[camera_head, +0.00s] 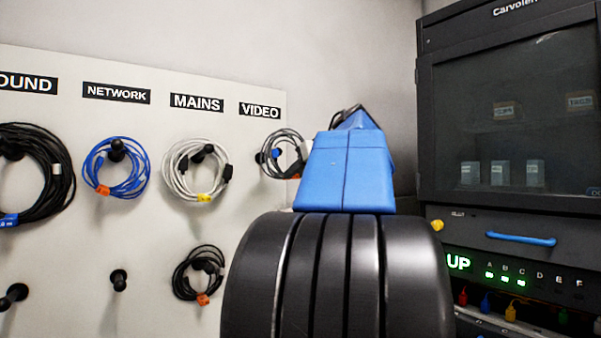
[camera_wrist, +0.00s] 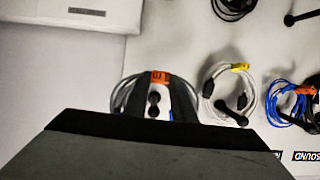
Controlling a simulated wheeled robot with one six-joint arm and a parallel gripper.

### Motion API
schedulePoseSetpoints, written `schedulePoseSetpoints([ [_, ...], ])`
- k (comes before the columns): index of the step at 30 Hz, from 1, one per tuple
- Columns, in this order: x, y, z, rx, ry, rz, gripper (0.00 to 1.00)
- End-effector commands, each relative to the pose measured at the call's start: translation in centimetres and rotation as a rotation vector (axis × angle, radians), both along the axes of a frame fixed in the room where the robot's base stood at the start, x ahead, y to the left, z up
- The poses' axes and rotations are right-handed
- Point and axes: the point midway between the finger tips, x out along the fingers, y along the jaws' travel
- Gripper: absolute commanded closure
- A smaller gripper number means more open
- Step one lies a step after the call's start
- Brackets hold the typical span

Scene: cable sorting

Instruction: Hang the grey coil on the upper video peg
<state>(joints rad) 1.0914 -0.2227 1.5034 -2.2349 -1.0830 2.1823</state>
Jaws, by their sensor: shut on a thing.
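The grey coil (camera_head: 273,138) is at the upper video peg (camera_head: 276,154), under the VIDEO label (camera_head: 260,111). My gripper (camera_head: 298,168) is shut on the coil's right side, partly hidden behind my blue wrist. In the wrist view the coil (camera_wrist: 121,97) and its orange tie (camera_wrist: 160,77) show at my dark fingers (camera_wrist: 158,92), with the dark peg (camera_wrist: 153,104) between them. The peg appears inside the loop's outline in both views. I cannot tell whether the coil rests on the peg.
To the left hang a white coil (camera_head: 168,168) with a yellow tie under MAINS, a blue coil (camera_head: 91,165) and a large black coil (camera_head: 68,195). A small black coil (camera_head: 181,286) hangs below MAINS. A bare peg (camera_head: 118,280) is below NETWORK. A dark rack (camera_head: 428,120) stands right.

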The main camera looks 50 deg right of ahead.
Motion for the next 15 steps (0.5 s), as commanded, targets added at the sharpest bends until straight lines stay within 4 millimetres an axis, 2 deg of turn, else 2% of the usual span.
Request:
schedulePoseSetpoints([
  [15, 2.8, -0.6, -0.4, 0.000, -0.001, 0.001, 1.00],
])
